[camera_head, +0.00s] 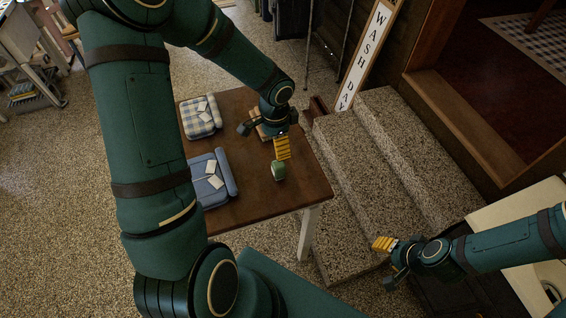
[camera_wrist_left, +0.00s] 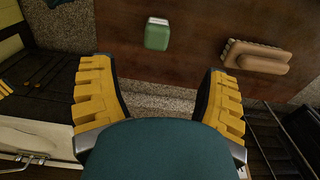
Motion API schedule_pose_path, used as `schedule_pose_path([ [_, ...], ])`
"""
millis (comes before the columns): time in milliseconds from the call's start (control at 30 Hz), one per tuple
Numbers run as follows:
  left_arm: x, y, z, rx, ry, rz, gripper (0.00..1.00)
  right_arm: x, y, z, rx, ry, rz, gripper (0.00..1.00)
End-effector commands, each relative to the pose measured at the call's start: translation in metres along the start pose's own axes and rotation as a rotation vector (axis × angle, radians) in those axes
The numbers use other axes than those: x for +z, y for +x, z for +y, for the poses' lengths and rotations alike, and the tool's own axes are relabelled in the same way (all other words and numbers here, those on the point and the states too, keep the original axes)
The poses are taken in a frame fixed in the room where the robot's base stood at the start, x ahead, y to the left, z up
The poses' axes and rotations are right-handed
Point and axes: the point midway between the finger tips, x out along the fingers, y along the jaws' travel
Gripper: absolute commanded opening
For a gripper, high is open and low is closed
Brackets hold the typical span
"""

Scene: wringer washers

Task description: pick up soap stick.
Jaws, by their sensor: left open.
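A small green block with a pale top (camera_head: 278,170), which looks like the soap stick, stands on the brown wooden table near its right edge. It also shows in the left wrist view (camera_wrist_left: 157,34), at the top centre, beyond the fingertips. My left gripper (camera_head: 264,142) is above the table, open and empty, with the green block apart from it. In the left wrist view, the yellow finger pads (camera_wrist_left: 160,88) are spread wide with nothing between them. My right gripper (camera_head: 387,262) is off to the lower right, fingers apart and empty, away from the table.
A tan brush-like object (camera_wrist_left: 257,57) lies on the table (camera_head: 240,212) near the green block. Folded blue cloth (camera_head: 228,170) and checked cloth (camera_head: 197,128) lie at the table's left. Stone steps (camera_head: 345,190) and a WASH DAY sign (camera_head: 365,55) stand to the right.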

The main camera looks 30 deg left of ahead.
Motion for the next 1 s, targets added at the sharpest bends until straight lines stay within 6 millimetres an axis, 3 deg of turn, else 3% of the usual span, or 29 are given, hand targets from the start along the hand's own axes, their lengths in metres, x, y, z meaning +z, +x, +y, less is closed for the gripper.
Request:
schedule_pose_path([
  [300, 0.000, 0.060, 0.002, 0.004, 0.000, -0.002, 0.76, 0.001, 0.011, 0.003, 0.002, -0.001, 0.001, 0.47],
  [567, -0.001, 0.079, 0.002, 0.004, 0.000, 0.000, 0.76, 0.001, 0.013, 0.004, 0.002, -0.001, 0.001, 0.47],
  [833, -0.004, 0.115, 0.006, 0.004, 0.001, 0.000, 0.76, 0.001, 0.017, 0.005, 0.003, -0.001, 0.001, 0.47],
  [1000, -0.004, 0.127, 0.005, 0.003, -0.001, 0.000, 0.76, 0.002, 0.019, 0.006, 0.004, -0.001, 0.001, 0.47],
])
